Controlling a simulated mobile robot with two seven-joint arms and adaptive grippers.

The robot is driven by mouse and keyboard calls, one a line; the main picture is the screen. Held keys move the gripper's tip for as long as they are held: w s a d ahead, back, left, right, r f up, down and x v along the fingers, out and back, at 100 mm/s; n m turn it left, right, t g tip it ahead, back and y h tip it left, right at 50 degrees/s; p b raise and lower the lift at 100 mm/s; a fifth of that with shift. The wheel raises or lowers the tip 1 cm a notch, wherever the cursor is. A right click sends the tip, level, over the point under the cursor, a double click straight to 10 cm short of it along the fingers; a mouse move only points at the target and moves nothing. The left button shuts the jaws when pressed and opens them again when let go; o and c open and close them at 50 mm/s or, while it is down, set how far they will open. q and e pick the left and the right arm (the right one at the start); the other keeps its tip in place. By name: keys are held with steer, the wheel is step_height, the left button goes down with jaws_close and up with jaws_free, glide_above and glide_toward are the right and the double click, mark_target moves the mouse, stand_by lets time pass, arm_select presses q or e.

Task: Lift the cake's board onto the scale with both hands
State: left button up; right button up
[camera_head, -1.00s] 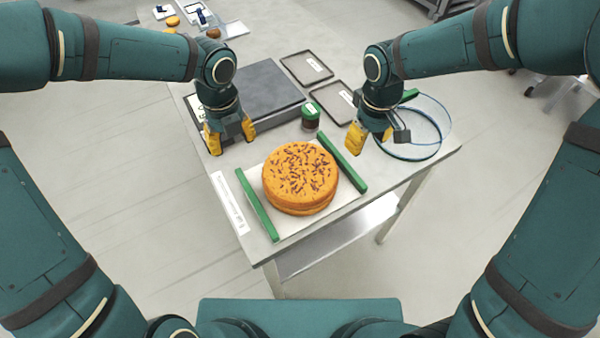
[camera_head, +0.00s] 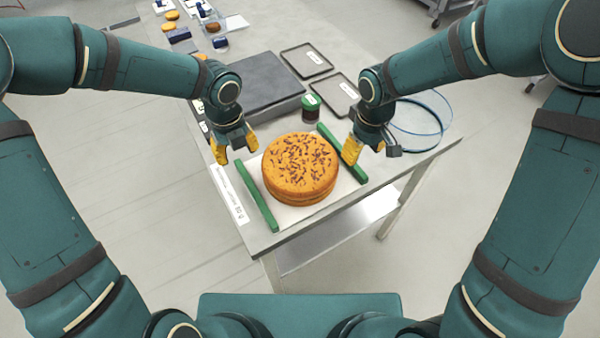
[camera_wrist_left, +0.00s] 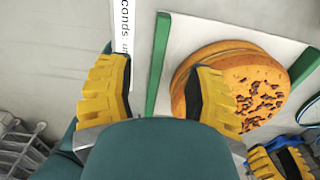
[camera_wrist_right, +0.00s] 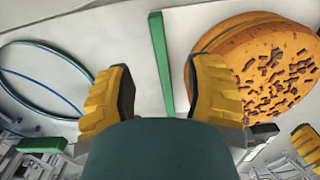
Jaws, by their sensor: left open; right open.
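The round orange cake (camera_head: 300,166) with dark flakes on top sits on a white board (camera_head: 290,217), which has a green bar along its left side (camera_head: 256,195) and another along its right side (camera_head: 342,153). The board lies on the table. My left gripper (camera_head: 237,147) is open and empty above the far end of the left bar; that bar (camera_wrist_left: 157,70) shows between its fingers in the left wrist view. My right gripper (camera_head: 366,148) is open beside the right bar; that bar (camera_wrist_right: 161,65) lies between its fingers in the right wrist view. The dark grey scale (camera_head: 262,82) stands behind, partly hidden by my left arm.
Two dark trays (camera_head: 306,61) lie at the back. A clear round hoop with blue edges (camera_head: 424,122) is right of my right gripper. A white label strip (camera_head: 229,194) lies left of the board.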

mark_target(242, 169)
arm_select(q)
step_height(242, 169, down, 8)
steer(key=shift+f, duration=0.25)
arm_select(e)
step_height(242, 169, down, 8)
steer(key=shift+f, duration=0.2)
arm_select(q)
jaws_close()
arm_select(e)
jaws_close()
